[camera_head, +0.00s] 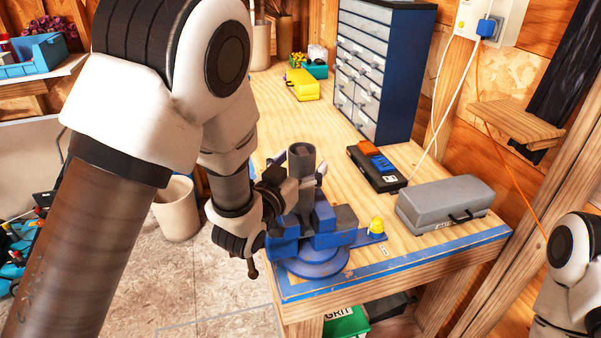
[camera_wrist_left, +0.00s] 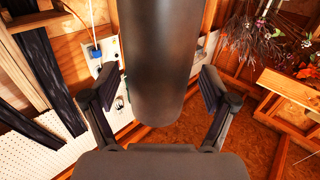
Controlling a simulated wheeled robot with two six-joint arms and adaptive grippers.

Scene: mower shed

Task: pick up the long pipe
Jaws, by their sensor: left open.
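The long pipe (camera_head: 301,160) is a dark grey cylinder standing upright in the blue vise (camera_head: 323,232) at the bench's front edge. Its lower part is hidden by the vise and my gripper. My left gripper (camera_head: 298,186) is beside the upper part of the pipe, its fingers near either side. In the left wrist view the pipe (camera_wrist_left: 155,60) fills the middle, between the spread fingers of the left gripper (camera_wrist_left: 160,88). Gaps show between the pipe and both fingers, so it is not clamped. My right gripper is out of view; only part of that arm shows at the right edge.
A grey toolbox (camera_head: 445,203) and a black case with orange and blue items (camera_head: 377,168) lie on the bench right of the vise. A drawer cabinet (camera_head: 385,70) stands behind. A yellow case (camera_head: 302,85) lies farther back. A beige bin (camera_head: 177,208) stands on the floor.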

